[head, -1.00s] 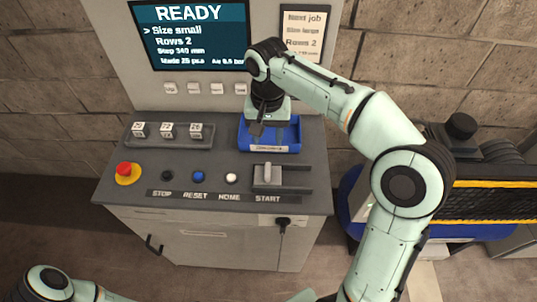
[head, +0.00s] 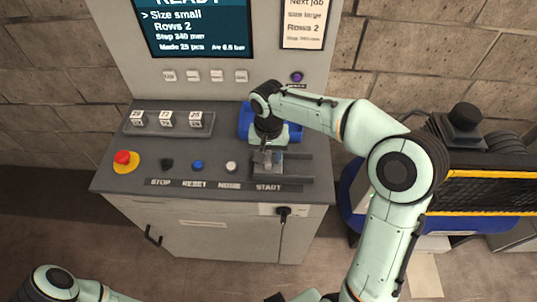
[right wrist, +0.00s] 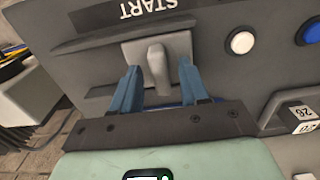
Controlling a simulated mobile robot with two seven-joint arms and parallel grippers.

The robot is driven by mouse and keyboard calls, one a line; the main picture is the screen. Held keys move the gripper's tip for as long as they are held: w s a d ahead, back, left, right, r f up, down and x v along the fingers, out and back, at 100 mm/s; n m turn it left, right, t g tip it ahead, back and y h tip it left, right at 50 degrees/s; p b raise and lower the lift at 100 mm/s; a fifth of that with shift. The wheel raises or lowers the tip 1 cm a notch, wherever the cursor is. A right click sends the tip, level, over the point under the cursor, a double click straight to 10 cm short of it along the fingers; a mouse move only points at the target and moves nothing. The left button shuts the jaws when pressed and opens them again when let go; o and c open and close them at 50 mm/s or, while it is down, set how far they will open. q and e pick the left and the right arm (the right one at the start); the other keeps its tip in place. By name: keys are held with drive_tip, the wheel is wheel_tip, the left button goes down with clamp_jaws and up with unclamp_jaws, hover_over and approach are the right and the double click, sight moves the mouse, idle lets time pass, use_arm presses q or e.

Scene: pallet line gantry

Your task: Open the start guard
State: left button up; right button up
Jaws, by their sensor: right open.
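The start guard (head: 258,174) is a light grey sliding cover with a raised handle. It sits at the left end of its dark rails, above the START label (head: 268,187); no button shows there. In the right wrist view the guard (right wrist: 182,44) and its handle (right wrist: 157,64) are close. My right gripper (head: 266,160) is over the guard in the head view. In the right wrist view its blue fingers (right wrist: 160,72) are open, one on each side of the handle, with gaps visible. My left gripper is out of view; only part of that arm shows at bottom left.
A red stop button (head: 122,157) and the black, blue and white buttons (head: 231,167) line up left of the guard. A blue tray (head: 247,122) lies behind my right gripper. Small number blocks (head: 166,119) stand in a holder. A screen (head: 195,28) rises behind.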

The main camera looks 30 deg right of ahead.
drive_tip(key=shift+c, duration=0.3)
clamp_jaws()
drive_tip(key=s+d, duration=0.1)
drive_tip(key=d, duration=0.1)
drive_tip(key=s+d+b, duration=0.1)
drive_tip(key=s+d, duration=0.2)
drive_tip(key=d, duration=0.2)
drive_tip(key=shift+s, duration=0.2)
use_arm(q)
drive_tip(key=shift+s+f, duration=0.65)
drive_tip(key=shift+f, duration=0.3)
use_arm(e)
drive_tip(key=shift+o, duration=0.3)
unclamp_jaws()
drive_tip(key=shift+r, duration=0.1)
use_arm(q)
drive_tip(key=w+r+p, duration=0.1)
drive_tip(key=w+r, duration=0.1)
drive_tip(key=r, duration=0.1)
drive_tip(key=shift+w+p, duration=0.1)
drive_tip(key=shift+p, duration=0.3)
use_arm(e)
wheel_tip(320, 180, up, 13)
drive_tip(key=shift+r, duration=0.15)
